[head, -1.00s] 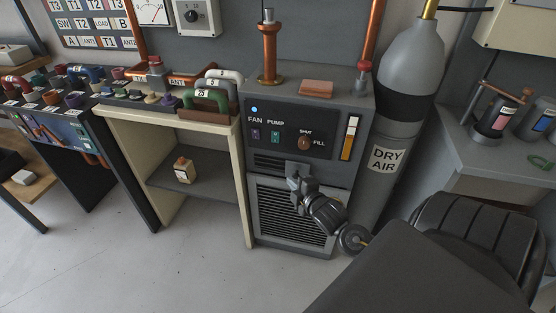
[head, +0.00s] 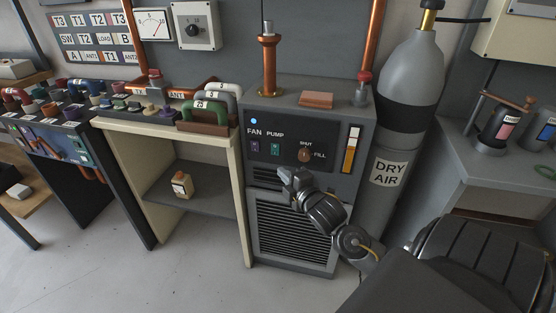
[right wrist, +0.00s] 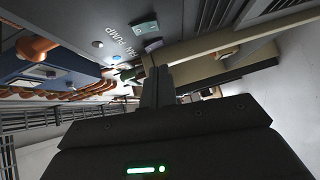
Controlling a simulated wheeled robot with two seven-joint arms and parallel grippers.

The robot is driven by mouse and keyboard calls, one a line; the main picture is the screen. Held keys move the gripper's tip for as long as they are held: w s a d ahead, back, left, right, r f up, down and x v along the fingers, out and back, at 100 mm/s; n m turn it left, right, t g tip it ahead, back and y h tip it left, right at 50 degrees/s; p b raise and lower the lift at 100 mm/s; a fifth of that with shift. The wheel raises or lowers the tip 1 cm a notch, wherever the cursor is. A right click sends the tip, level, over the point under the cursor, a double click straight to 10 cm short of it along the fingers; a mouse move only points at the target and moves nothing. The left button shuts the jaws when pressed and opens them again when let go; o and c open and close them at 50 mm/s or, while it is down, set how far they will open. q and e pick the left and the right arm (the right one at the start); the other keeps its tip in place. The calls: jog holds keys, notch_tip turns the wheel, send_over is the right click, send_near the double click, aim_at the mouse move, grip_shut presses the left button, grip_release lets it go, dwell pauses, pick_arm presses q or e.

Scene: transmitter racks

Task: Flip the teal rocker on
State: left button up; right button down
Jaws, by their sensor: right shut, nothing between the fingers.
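The teal rocker (head: 275,150) is on the dark front panel, under the word PUMP and right of the purple FAN rocker (head: 255,147). It also shows in the right wrist view (right wrist: 146,28), beyond the fingertips. Which way it is tipped is too small to tell. My right gripper (head: 284,173) is shut and empty, just below and slightly right of the teal rocker in the head view. In the right wrist view its closed fingers (right wrist: 158,75) point toward the panel, apparently short of the rockers. My left gripper is not in view.
A blue light (head: 253,121) glows above FAN. The DRY AIR cylinder (head: 398,120) stands right of the cabinet. A cream-sided shelf (head: 240,195) stands left.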

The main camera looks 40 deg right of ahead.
aim_at(273, 153)
jog(key=w+d, duration=0.1)
jog(key=w, duration=0.1)
jog(key=w+d, duration=0.1)
jog(key=w, duration=0.2)
jog(key=w+d+f, duration=0.1)
jog(key=w+d, duration=0.1)
jog(key=shift+w+d, duration=0.1)
jog(key=shift+w, duration=0.3)
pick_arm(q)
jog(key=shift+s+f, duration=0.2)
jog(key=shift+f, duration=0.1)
pick_arm(e)
jog(key=shift+w+d+f+b, duration=0.1)
jog(key=shift+w+d+b, duration=0.1)
jog(key=shift+b, duration=0.35)
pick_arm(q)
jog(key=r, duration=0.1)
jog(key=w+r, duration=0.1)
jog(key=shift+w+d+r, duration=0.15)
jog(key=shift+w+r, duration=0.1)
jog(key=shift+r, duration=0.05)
